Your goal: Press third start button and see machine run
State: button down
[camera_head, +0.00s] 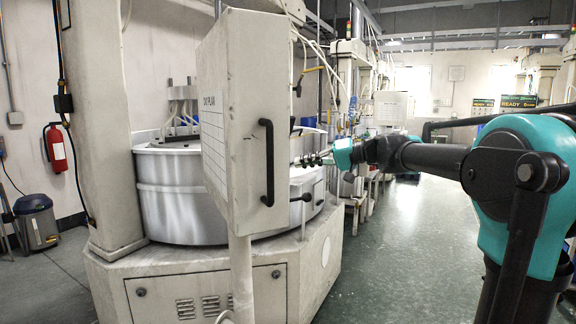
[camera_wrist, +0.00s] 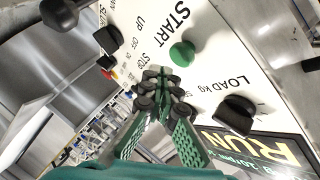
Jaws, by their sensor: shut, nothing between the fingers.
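The wrist view shows a white control panel (camera_wrist: 222,60) at a tilt, with a green button (camera_wrist: 182,53) under the word START. My gripper (camera_wrist: 165,95) is shut and empty in front of the panel. Its tips appear just below the green button in the picture; a gap shows between them. A display (camera_wrist: 250,148) on the panel's lower edge reads RUN. In the head view my gripper (camera_head: 318,160) is beside the white control box (camera_head: 240,120) of the near machine (camera_head: 185,195); the button face is hidden there.
Black knobs sit on the panel, including the LOAD kg knob (camera_wrist: 236,113). The box has a black handle (camera_head: 268,160). Other machines (camera_head: 352,90) line the back. Two screens, one reading READY (camera_head: 517,102), stand at the back right. The green floor (camera_head: 400,235) is clear.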

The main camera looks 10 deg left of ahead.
jog(key=w+d, duration=0.2)
jog(key=d, duration=0.1)
jog(key=shift+w+d, duration=0.25)
jog(key=shift+f, duration=0.1)
dwell(0.7)
jog(key=s+d+f+m+h, duration=0.1)
jog(key=s+d+f+h, duration=0.25)
jog(key=f, duration=0.55)
jog(key=s+d+f+m+h, duration=0.1)
jog(key=s+d+f+h, duration=0.15)
jog(key=s+f, duration=0.45)
jog(key=s+d+f+m+h, duration=0.1)
jog(key=s+d+f+h, duration=0.15)
jog(key=f, duration=0.85)
jog(key=s+d+f+m+t+h, duration=0.1)
jog(key=s+d+f+h, duration=0.5)
jog(key=s+d+f, duration=0.9)
notch_tip(320, 180, down, 2)
jog(key=shift+d+f+m+t+h, duration=0.1)
jog(key=shift+d+m+t+h, duration=0.1)
jog(key=shift+m+t+h, duration=0.15)
jog(key=shift+a, duration=0.1)
